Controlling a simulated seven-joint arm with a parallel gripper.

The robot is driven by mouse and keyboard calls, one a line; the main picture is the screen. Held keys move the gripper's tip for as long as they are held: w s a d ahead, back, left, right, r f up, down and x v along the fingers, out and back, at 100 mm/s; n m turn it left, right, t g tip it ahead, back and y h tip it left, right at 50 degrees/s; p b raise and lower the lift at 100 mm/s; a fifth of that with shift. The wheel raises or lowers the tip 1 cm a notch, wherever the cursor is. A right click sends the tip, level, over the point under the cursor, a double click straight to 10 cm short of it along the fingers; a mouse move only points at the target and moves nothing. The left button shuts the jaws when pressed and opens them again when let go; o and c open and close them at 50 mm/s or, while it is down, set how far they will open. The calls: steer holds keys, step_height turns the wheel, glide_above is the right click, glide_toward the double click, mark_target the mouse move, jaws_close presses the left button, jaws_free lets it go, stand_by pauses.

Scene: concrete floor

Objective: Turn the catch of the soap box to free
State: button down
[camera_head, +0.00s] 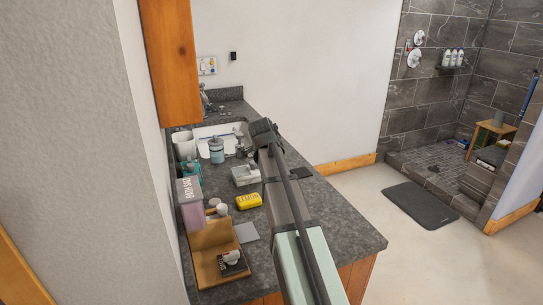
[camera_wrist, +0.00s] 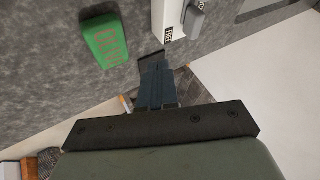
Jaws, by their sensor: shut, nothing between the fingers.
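The soap box looks to be the pale grey-white box (camera_head: 246,175) on the dark counter, beside my arm in the head view. In the wrist view its white end (camera_wrist: 165,14) is at the top edge, partly cut off. A grey catch (camera_wrist: 194,21) sits on it, with a small black-and-white label, seemingly FREE, at the near end and another label, partly covered, beside the catch. My gripper (camera_wrist: 152,58) is shut and empty, its tips just short of the box and apart from the catch in the picture. In the head view the fingers are hidden behind my wrist.
A yellow bar lettered LEMON (camera_head: 248,201) lies in front of the box; a green bar with red letters (camera_wrist: 108,40) shows in the wrist view. The counter's right edge is close.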

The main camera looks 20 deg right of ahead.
steer(key=x, duration=0.4)
steer(key=shift+w+d+f, duration=0.1)
steer(key=shift+w+f, duration=0.05)
steer(key=shift+f, duration=0.05)
steer(key=w, duration=0.3)
steer(key=shift+d+f, duration=0.1)
steer(key=shift+w, duration=0.5)
